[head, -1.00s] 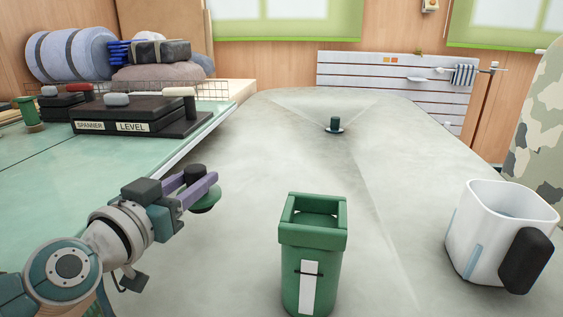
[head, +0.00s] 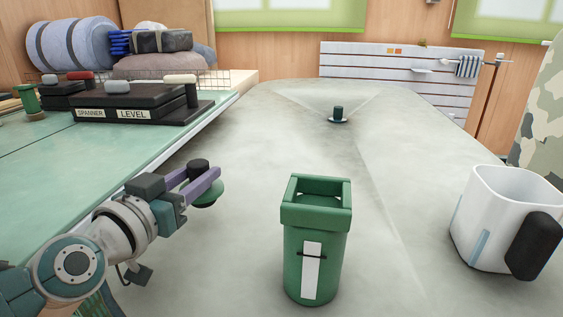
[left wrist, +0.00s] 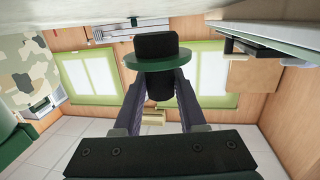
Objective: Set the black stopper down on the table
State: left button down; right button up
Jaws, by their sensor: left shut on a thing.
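My left gripper (head: 204,180) is shut on the black stopper (head: 199,166), which has a wide green flange under its black top. In the head view it is held over the left side of the grey table (head: 250,150), apart from the green canister. In the left wrist view the stopper (left wrist: 156,47) sits between the two finger tips (left wrist: 160,85), with its black end and green flange showing beyond them. The exact gap between the stopper and the table cannot be told. My right gripper is not in view.
An open green canister (head: 316,240) with a white label stands at the front middle. A white mug (head: 500,220) with a black handle is at the right. A small dark green knob (head: 338,115) stands far back. The grey table between them is largely clear.

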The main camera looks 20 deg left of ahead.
pick_arm(q)
jog(key=shift+f+b, duration=0.3)
jog(key=shift+f, duration=0.1)
dwell(0.3)
jog(key=shift+c, duration=2)
grip_release()
jog(key=s, duration=0.3)
jog(key=s+p, duration=0.1)
jog(key=s, duration=0.1)
jog(key=s+p, duration=0.1)
jog(key=s, duration=0.2)
jog(key=shift+s+d+r, duration=0.3)
jog(key=shift+s+d, duration=0.05)
jog(key=shift+s+p, duration=0.3)
jog(key=shift+s, duration=0.3)
